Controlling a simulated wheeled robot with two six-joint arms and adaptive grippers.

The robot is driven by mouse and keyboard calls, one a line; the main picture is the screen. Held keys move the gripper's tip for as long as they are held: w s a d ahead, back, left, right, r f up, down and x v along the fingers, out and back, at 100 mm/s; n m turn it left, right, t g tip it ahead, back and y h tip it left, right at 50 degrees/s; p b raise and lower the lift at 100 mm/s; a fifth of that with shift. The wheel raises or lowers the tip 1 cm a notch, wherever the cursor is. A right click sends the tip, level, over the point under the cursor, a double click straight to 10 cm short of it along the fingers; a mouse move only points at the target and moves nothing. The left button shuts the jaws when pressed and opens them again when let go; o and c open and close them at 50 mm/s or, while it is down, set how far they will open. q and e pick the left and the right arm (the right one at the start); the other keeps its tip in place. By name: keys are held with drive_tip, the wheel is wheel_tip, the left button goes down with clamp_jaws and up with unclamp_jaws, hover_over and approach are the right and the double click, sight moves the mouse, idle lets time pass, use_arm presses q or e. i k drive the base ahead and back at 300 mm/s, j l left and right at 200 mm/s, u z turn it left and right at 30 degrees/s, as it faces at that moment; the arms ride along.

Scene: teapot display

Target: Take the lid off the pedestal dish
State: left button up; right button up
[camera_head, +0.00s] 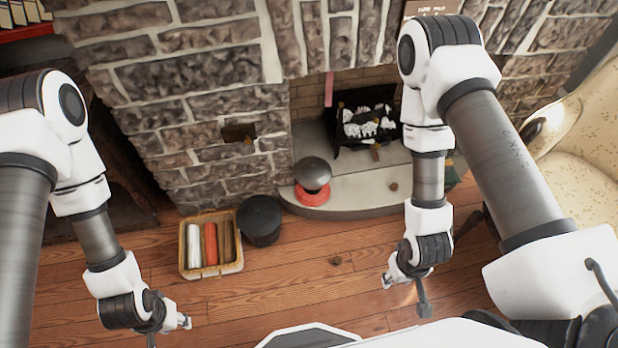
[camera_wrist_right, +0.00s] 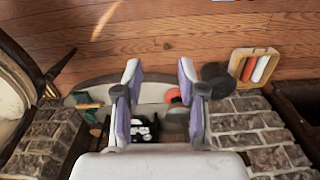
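The pedestal dish (camera_head: 311,196) is red-orange and stands on the curved pale hearth in front of the fireplace. A grey domed lid (camera_head: 313,172) sits on top of it. The dish's red part (camera_wrist_right: 174,96) also shows in the right wrist view, between the fingers and partly hidden by one of them. My right gripper (camera_head: 405,294) is over the wooden floor, well apart from the dish; its fingers (camera_wrist_right: 160,64) are spread and empty. My left gripper (camera_head: 168,328) is low at the left, far from the dish, with its fingers apart and nothing visible between them.
A black bucket (camera_head: 260,218) and a yellow-framed basket (camera_head: 182,250) with white, red and brown rolls stand left of the hearth. A black grate (camera_head: 352,142) sits in the fireplace. A patterned armchair (camera_head: 585,180) is at right. The middle floor is mostly clear.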

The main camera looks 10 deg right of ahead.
sight(312, 171)
drive_tip(key=i+l+u, duration=0.45)
drive_tip(key=l+u, duration=0.15)
drive_tip(key=i+l+u, duration=0.25)
drive_tip(key=l, duration=0.3)
drive_tip(key=k, duration=0.1)
